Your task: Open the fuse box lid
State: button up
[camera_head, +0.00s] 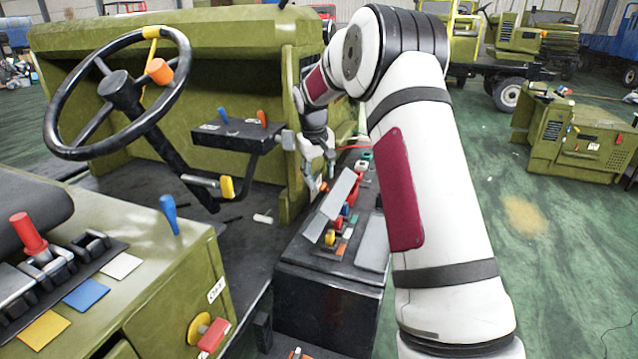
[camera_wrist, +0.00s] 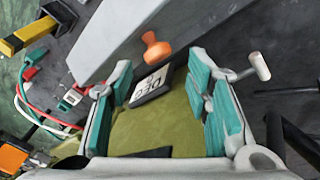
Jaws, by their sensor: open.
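The fuse box (camera_head: 325,290) is a black box in the middle of the head view, with coloured fuses on top. A grey lid-like panel (camera_head: 341,192) lies at a slant over part of the fuses. In the wrist view a grey panel (camera_wrist: 120,28), apparently the same one, crosses the top and has an orange knob (camera_wrist: 155,50). My gripper (camera_head: 322,180) is above the far end of the box, close to the panel. In the wrist view my gripper (camera_wrist: 167,85) has its teal-padded fingers apart, with the knob just beyond the tips. Nothing is held.
A steering wheel (camera_head: 118,85) and a black lever panel (camera_head: 243,134) stand left of my gripper. A green wall (camera_head: 294,130) is close beside it. Red and green wires (camera_wrist: 45,122) run at the left in the wrist view. Open floor (camera_head: 540,260) lies right.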

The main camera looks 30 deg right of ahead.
notch_tip(320, 180, up, 7)
dwell(0.3)
jog(key=shift+a, duration=0.1)
